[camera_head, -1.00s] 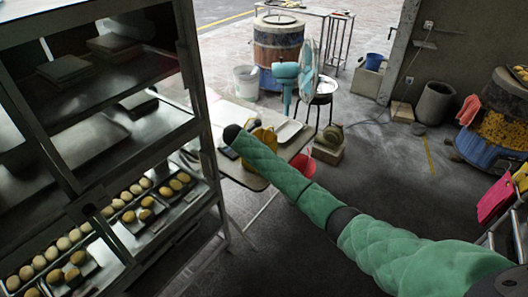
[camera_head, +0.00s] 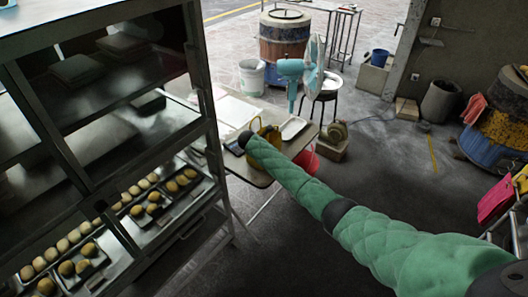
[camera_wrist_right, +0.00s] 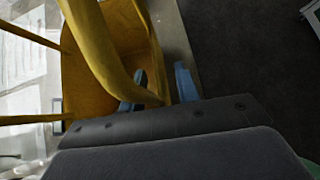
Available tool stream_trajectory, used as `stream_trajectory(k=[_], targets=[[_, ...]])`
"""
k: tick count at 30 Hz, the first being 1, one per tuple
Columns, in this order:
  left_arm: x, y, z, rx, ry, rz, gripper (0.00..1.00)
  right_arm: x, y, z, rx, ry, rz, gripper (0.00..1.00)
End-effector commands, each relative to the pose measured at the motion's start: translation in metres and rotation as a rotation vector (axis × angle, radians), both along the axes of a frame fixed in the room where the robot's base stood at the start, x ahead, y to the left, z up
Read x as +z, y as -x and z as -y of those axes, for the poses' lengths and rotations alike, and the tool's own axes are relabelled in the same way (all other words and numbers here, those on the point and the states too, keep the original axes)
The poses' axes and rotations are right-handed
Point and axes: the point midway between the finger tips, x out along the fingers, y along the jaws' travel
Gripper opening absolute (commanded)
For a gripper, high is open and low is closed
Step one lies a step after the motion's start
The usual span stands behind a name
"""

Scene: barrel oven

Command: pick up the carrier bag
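The yellow carrier bag (camera_head: 268,133) stands on the table (camera_head: 238,168) in the head view, partly hidden behind my right arm. In the right wrist view the bag (camera_wrist_right: 85,80) is close, with its handles looping up toward the camera. My right gripper (camera_wrist_right: 160,88) is at the bag, with its two blue fingers apart. A yellow handle strip runs between the fingers, and a gap shows beside the right finger. The fingers are hidden in the head view. My left gripper is in neither view.
A metal rack (camera_head: 160,150) with trays of round buns stands close on the left. A white tray (camera_head: 292,128) lies on the table beside the bag. Dark floor is clear at the front.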

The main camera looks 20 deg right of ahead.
Motion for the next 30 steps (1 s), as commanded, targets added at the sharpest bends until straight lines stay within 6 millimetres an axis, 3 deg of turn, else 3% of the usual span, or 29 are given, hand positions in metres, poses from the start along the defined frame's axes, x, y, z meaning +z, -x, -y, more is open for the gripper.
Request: stream_trajectory(k=[4,9,30], targets=[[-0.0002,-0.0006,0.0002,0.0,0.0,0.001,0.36,0.0001,0.0,-0.0001,0.0,0.0,0.0,0.32],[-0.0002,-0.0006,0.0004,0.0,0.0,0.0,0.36,0.0001,0.0,-0.0001,0.0,0.0,0.0,0.0],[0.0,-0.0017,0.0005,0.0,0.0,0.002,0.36,0.0,0.0002,0.0001,0.0,0.0,0.0,0.0]])
